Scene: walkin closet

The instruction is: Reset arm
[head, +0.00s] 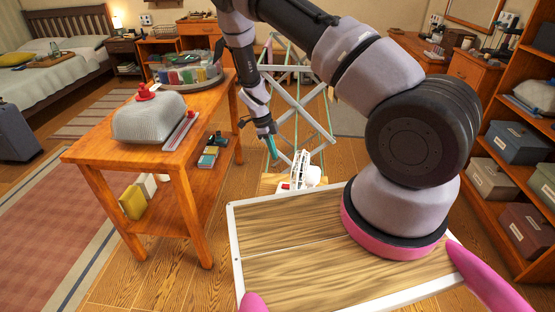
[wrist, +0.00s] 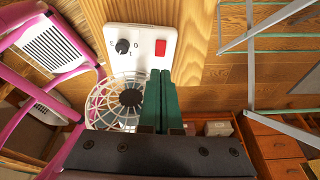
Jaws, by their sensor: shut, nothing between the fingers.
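My arm reaches forward from the lower right in the head view, bends at the top and hangs down toward the centre. My gripper (head: 272,147) points down with its teal fingers together, and nothing is between them. In the wrist view the gripper (wrist: 160,85) shows as two dark green fingers side by side and touching. The fan (head: 302,173) is below and right of the gripper in the head view.
A folding drying rack (head: 312,118) stands behind the gripper. Shelves (head: 535,85) with boxes line the right. Floor shows between table and rack.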

